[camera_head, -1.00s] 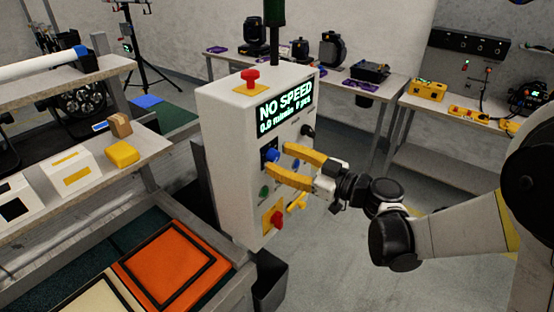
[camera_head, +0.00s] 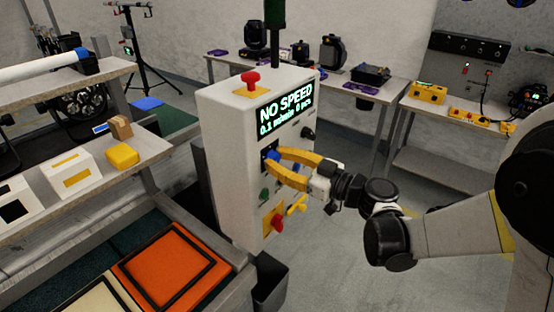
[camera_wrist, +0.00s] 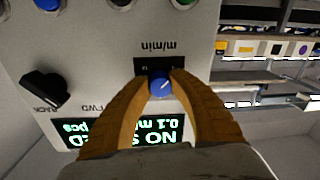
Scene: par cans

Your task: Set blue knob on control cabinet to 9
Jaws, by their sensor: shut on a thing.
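The control cabinet (camera_head: 228,165) is a white box with a lit display (camera_head: 286,108) reading "NO SPEED" and, below, what looks like "0.1 m/min 0 pcs". My gripper (camera_wrist: 160,80) is shut on the blue knob, with one yellow finger on each side. In the head view the knob (camera_head: 272,155) is partly hidden by the fingers. The dial scale around it is mostly covered, so its number cannot be read.
A black selector (camera_wrist: 45,90) marked "FWD" and "BACK" sits beside the knob. A red mushroom button (camera_head: 250,79) tops the cabinet.

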